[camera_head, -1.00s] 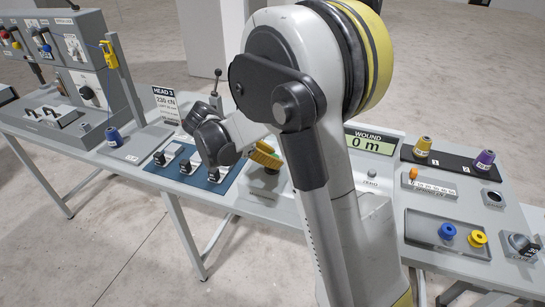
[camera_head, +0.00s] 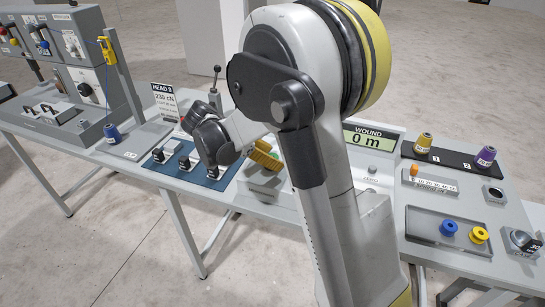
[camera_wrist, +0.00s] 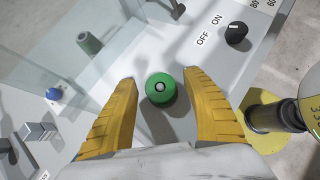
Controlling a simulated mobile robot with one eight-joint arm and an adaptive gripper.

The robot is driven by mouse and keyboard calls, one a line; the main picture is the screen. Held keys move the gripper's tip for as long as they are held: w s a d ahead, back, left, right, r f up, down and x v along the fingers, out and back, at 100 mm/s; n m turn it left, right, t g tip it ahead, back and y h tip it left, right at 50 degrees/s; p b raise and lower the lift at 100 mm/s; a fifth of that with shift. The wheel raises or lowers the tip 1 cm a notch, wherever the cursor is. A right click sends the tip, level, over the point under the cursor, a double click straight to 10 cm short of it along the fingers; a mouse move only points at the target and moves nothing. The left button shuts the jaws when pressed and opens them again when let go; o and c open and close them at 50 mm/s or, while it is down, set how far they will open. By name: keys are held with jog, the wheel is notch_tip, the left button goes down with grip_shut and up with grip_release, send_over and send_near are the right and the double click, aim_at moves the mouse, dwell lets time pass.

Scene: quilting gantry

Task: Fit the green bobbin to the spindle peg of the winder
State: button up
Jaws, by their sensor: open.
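The green bobbin (camera_wrist: 158,97) stands in the middle of the wrist view, end-on, above the pale winder deck (camera_wrist: 150,40). A grey round tip, apparently the spindle peg (camera_wrist: 160,86), shows at its centre with a dark ring around it. How deep the bobbin sits cannot be seen. My gripper (camera_wrist: 160,80) is open, with one yellow finger on each side of the bobbin and a visible gap at both sides. In the head view my gripper (camera_head: 266,157) is low over the winder, and my arm hides most of that spot.
In the wrist view a black OFF/ON knob (camera_wrist: 236,33) lies beyond the right finger and a clear panel (camera_wrist: 75,25) at upper left. In the head view a grey tray (camera_head: 425,227) holds blue (camera_head: 448,228) and yellow (camera_head: 479,235) bobbins. The WOUND display (camera_head: 372,138) reads 0 m.

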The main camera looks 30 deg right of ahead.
jog(key=v, duration=1.1)
jog(key=shift+a+r, duration=0.25)
jog(key=shift+a, duration=0.05)
